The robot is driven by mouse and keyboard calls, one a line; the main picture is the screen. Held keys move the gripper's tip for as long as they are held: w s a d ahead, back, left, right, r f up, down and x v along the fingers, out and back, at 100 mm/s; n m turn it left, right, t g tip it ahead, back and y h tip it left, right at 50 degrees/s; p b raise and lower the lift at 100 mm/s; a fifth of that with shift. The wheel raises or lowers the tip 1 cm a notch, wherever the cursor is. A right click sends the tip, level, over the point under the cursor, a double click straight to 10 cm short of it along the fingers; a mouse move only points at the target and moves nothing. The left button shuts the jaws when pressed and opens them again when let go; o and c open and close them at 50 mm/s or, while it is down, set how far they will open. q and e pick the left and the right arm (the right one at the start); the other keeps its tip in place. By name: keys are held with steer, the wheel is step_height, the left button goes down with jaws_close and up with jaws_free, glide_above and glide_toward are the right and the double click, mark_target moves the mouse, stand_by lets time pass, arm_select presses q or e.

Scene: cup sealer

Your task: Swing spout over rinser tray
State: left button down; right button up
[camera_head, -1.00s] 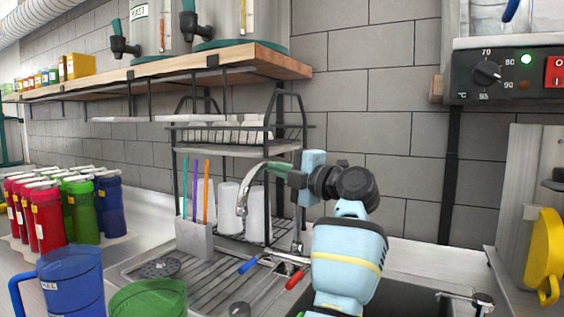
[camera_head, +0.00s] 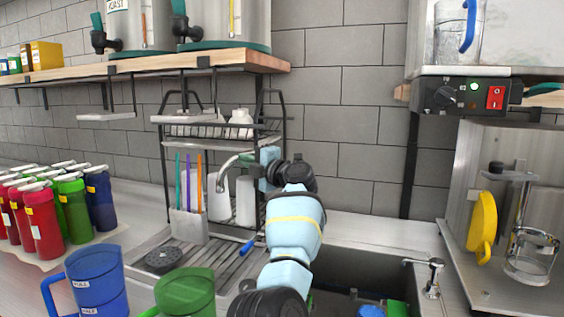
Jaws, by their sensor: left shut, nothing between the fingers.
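The chrome curved spout (camera_head: 224,169) stands in front of the wire rack, its outlet pointing down at its left end. The ribbed rinser tray (camera_head: 215,265) lies on the counter below and to the left, with a round dark rinser disc (camera_head: 163,260) at its left. A blue tap handle (camera_head: 249,246) shows beside my arm. My left gripper (camera_head: 258,168) is at the right end of the spout's visible arc, shut with nothing held. I cannot tell whether it touches the spout. My arm hides the spout's base. My right gripper is not in view.
The wire rack (camera_head: 282,130) with cups stands behind the spout, and a utensil holder (camera_head: 188,226) stands left. A blue pitcher (camera_head: 97,280) and a green pitcher (camera_head: 187,292) are in front. The sink (camera_head: 335,303) lies right of the tray.

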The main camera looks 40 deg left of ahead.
arm_select(q)
steer(key=a, duration=0.1)
steer(key=w+a, duration=0.1)
steer(key=shift+a, duration=0.4)
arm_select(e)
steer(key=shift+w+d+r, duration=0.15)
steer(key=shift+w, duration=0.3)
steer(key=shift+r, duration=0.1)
